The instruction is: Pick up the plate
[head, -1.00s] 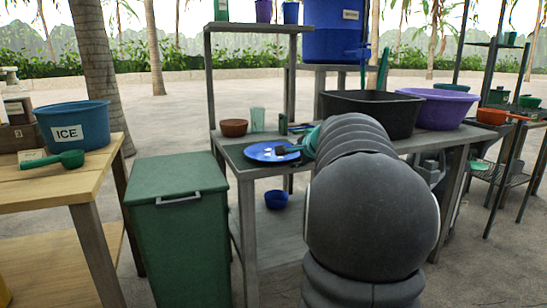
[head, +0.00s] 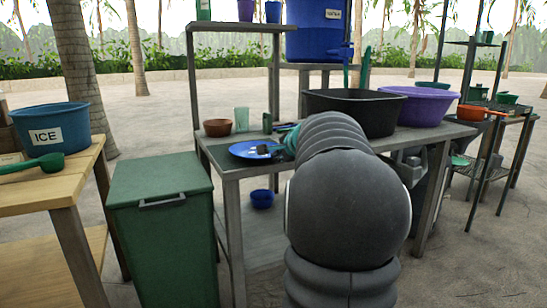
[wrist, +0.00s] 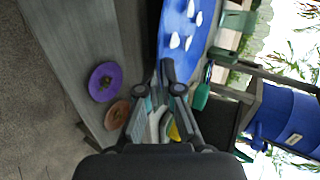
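The blue plate (head: 240,151) lies on the grey table near its left end. In the wrist view it is a blue surface (wrist: 172,42) with several white pieces on it. My gripper (head: 262,149) is low at the plate's right side in the head view, its dark tip overlapping the plate. In the wrist view my gripper's fingers (wrist: 167,72) point at the plate's near edge, with the tips close together. I cannot tell whether they touch or grip the rim. My arm hides part of the table right of the plate.
A brown bowl (head: 217,128) and a green cup (head: 241,119) stand behind the plate. A black tub (head: 345,110) and a purple basin (head: 425,105) are to the right. A green bin (head: 160,240) stands left. A purple dish (wrist: 104,82) shows in the wrist view.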

